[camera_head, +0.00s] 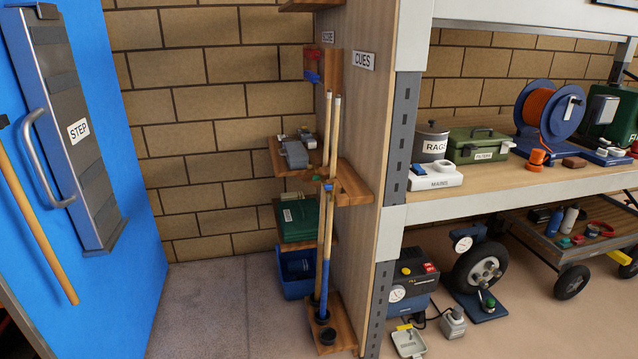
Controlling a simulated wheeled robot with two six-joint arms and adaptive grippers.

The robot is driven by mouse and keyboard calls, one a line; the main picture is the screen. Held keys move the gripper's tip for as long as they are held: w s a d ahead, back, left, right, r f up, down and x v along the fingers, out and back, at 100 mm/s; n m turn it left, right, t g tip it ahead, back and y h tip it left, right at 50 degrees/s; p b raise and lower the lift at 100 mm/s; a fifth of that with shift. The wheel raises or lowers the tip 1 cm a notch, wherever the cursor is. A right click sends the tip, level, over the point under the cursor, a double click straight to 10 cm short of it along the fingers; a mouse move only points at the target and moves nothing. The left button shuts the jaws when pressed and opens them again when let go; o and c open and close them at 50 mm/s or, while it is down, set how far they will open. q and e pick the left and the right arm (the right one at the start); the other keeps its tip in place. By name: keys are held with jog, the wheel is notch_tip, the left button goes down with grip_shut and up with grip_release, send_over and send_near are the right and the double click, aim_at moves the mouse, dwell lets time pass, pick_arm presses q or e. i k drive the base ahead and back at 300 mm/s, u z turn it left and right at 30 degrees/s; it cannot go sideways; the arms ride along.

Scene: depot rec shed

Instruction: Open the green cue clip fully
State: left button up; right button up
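Two wooden cues stand upright against the side panel under the CUES label: a left cue (327,135) and a right cue (335,140). Their butts rest in dark cups on a wooden foot block (343,325). A small green piece (316,178) shows by the cues at the mid-height wooden bracket (352,184), beside a blue piece (328,187). The green piece may be the green cue clip; it is too small to tell whether it is open or closed. Neither of my grippers is in view.
A red clip-like piece (312,54) and a blue one (312,78) sit on an upper wooden block. A small shelf (278,165) holds grey items; a green case (298,222) and blue bin (297,277) are below. A blue door (130,180) stands left. The floor (210,310) between is clear.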

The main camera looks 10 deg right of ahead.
aim_at(318, 177)
jog(key=z, duration=0.5)
jog(key=k, duration=0.6)
jog(key=z, duration=0.7)
jog(key=i, duration=1.7)
jog(key=u, duration=1.4)
jog(key=i, duration=0.9)
jog(key=u, duration=1.05)
